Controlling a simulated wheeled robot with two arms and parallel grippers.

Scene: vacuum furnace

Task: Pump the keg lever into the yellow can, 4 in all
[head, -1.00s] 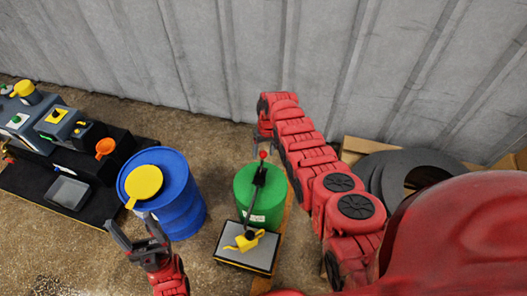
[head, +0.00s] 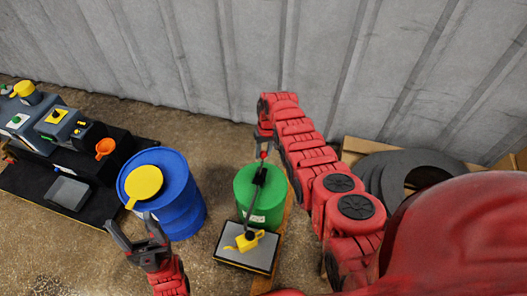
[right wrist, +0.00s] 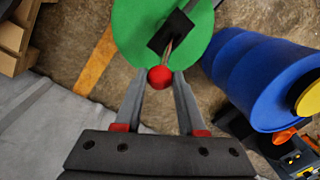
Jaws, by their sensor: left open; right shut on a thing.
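The green keg (head: 262,207) stands in the middle of the head view, with a dark lever (head: 257,184) on top that ends in a red knob. The red knob (right wrist: 160,77) shows in the right wrist view between my right gripper's fingertips. My right gripper (right wrist: 160,85) is shut on the knob. The yellow can (head: 250,241) sits on a grey tray-like stand (head: 229,257) in front of the keg, under the lever's front end. My left gripper (head: 134,236) is open and empty, in front of the blue drum.
A blue drum (head: 183,205) with a yellow lidded piece (head: 144,183) on top stands left of the keg. A black bench with equipment and an orange funnel (head: 105,148) is at the far left. Dark tyres (head: 385,178) lie at right. A corrugated wall runs behind.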

